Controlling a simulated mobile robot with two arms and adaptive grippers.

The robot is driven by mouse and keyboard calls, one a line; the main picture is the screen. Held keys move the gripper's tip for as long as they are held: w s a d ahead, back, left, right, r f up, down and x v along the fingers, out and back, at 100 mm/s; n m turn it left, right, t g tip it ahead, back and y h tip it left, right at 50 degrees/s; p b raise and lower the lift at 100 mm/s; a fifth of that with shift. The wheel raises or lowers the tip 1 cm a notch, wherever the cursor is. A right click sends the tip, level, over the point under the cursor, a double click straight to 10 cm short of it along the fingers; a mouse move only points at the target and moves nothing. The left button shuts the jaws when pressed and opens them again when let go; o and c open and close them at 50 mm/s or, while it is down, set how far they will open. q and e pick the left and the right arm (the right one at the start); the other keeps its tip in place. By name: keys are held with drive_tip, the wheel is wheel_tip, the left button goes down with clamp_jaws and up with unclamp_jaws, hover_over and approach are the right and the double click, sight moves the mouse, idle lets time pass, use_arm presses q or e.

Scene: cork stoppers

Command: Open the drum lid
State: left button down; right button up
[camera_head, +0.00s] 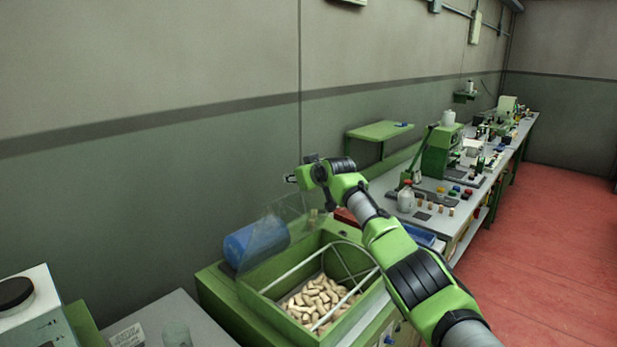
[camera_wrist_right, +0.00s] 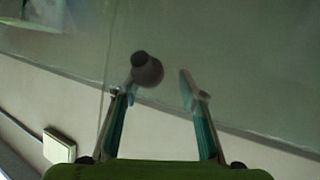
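The drum (camera_head: 232,306) is a green open-topped box at the bottom centre of the head view, with a wire frame and many pale corks (camera_head: 318,300) inside. Its clear lid (camera_head: 285,213) stands raised and tilted up at the back; its edges are faint. My right gripper (camera_head: 291,179) is above the box near the lid's upper part. In the right wrist view its two fingers (camera_wrist_right: 162,84) are apart, with a dark round knob (camera_wrist_right: 147,70) close to the left finger. I cannot tell whether they touch. My left gripper is not in view.
A blue cylinder (camera_head: 256,246) lies behind the lid. A long bench (camera_head: 465,185) with bottles, stoppers and a green machine (camera_head: 440,150) runs along the wall to the right. A grey table (camera_head: 180,312) is at the lower left. The red floor is clear.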

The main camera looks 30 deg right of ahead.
drive_tip(key=shift+s+d+r, duration=0.15)
drive_tip(key=shift+s+r, duration=0.05)
drive_tip(key=shift+s, duration=0.5)
drive_tip(key=shift+s+d+r, duration=0.15)
drive_tip(key=shift+s+r, duration=0.05)
drive_tip(key=shift+s, duration=0.5)
drive_tip(key=v, duration=0.8)
drive_tip(key=shift+s+f, duration=0.1)
drive_tip(key=shift+f, duration=0.05)
